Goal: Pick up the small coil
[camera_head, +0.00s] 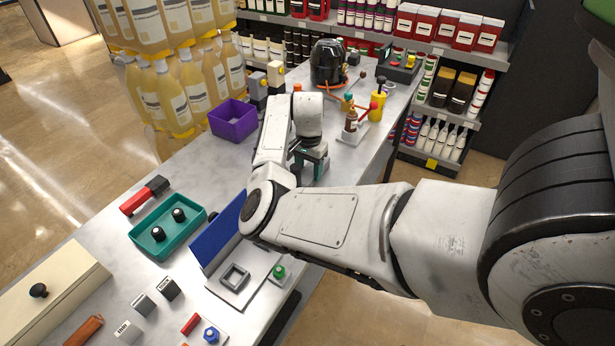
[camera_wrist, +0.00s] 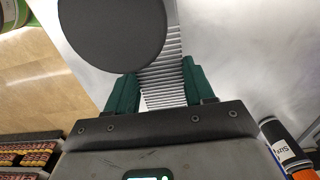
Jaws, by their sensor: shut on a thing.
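In the wrist view, the two green fingers of my gripper (camera_wrist: 160,72) are closed on the sides of a silver ribbed piece, which looks like the small coil (camera_wrist: 165,96). The coil runs up the picture between the fingers, and a large dark grey disc (camera_wrist: 112,28) covers part of its left side. In the head view, my gripper (camera_head: 316,168) is low over the far half of the grey worktop, beyond my bent arm. The coil cannot be made out there.
A purple box (camera_head: 233,120) stands left of my gripper. To its right are a brown bottle (camera_head: 351,121) and a yellow container (camera_head: 377,107). A black rounded device (camera_head: 328,63) stands behind. A teal tray (camera_head: 150,235) and a blue upright panel (camera_head: 217,231) are nearer.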

